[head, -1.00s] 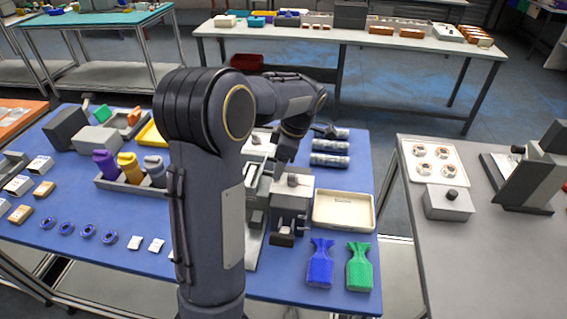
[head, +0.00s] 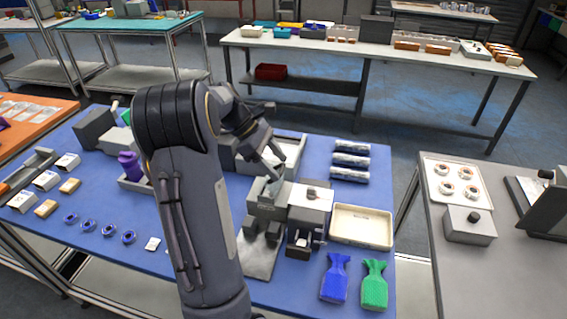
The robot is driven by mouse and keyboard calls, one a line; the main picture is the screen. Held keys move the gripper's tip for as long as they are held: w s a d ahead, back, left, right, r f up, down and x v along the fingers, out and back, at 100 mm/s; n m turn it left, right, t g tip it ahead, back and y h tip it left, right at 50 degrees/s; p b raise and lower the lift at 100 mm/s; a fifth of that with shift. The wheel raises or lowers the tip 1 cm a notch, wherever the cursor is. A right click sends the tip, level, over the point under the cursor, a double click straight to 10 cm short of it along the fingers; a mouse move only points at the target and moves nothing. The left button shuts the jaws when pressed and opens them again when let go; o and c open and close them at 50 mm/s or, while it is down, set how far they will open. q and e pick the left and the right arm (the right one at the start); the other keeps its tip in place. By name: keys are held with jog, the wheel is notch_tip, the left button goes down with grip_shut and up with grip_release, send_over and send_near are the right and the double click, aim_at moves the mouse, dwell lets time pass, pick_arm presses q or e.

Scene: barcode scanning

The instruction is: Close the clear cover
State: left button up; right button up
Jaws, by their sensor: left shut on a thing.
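My left gripper (head: 269,168) reaches in from behind my large dark arm to the middle of the blue table. It is shut on a small pale part above a grey device (head: 266,205); this looks like the clear cover (head: 267,181), but it is see-through, small and partly hidden by the gripper, so its angle is hard to tell. A grey box with a white top (head: 311,197) stands just right of the device. My right gripper is not in view.
Several silver-dark cylinders (head: 350,161) lie behind.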

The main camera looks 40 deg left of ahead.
pick_arm(q)
jog(key=a+t+h, duration=0.1)
jog(key=s+a+f+t+h, duration=0.1)
jog(key=h, duration=0.1)
jog(key=shift+s+a, duration=0.15)
jog(key=shift+a, duration=0.15)
jog(key=shift+a+p, duration=0.2)
jog(key=shift+p, duration=0.15)
jog(key=shift+s+a+f, duration=0.2)
jog(key=shift+s+f, duration=0.05)
grip_shut()
jog(key=shift+c, duration=2.1)
grip_release()
jog(key=shift+w+f, duration=0.1)
jog(key=shift+w, duration=0.05)
jog(key=o, duration=1.1)
jog(key=shift+d, duration=0.1)
jog(key=b+v, duration=0.1)
jog(key=v, duration=0.7)
